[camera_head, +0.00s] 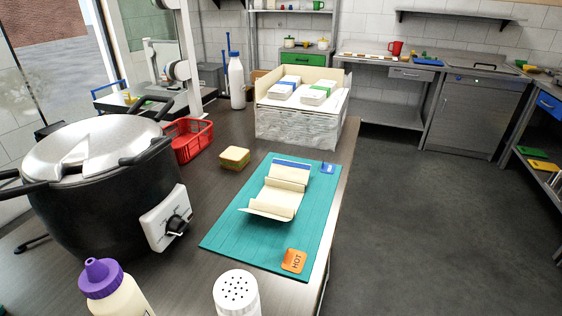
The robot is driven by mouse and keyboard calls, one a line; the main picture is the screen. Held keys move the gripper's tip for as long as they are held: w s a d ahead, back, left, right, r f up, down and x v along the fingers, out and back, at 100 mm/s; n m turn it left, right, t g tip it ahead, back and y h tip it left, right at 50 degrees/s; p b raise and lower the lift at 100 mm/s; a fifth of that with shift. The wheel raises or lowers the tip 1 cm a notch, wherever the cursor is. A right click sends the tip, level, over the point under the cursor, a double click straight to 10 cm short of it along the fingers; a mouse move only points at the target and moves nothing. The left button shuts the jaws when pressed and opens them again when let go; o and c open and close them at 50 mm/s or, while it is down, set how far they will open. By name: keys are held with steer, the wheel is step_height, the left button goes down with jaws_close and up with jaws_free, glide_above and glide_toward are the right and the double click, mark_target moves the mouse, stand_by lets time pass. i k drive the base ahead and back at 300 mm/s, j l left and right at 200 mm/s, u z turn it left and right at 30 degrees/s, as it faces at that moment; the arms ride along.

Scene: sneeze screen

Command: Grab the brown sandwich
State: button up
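A small brown and yellow block (234,160), which looks like the brown sandwich, lies on the dark counter between the red basket and the teal mat. Its top is brownish yellow and its sides look layered. It stands apart from the things around it. I cannot make out my gripper in this view.
A teal mat (232,231) holds an open cream carton (274,202) and an orange HOT card (294,261). A large black cooker (110,205) and red basket (187,140) stand left. A marbled box (297,125) is behind; a purple-capped bottle (114,290) and white shaker (236,294) are in front.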

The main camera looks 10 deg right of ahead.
mark_target(234, 158)
steer(key=i+l+u, duration=0.1)
steer(key=i+l, duration=0.15)
steer(key=i+l+u, duration=0.15)
steer(key=l, duration=0.25)
steer(key=i+l+u, duration=0.1)
steer(key=i+l, duration=0.15)
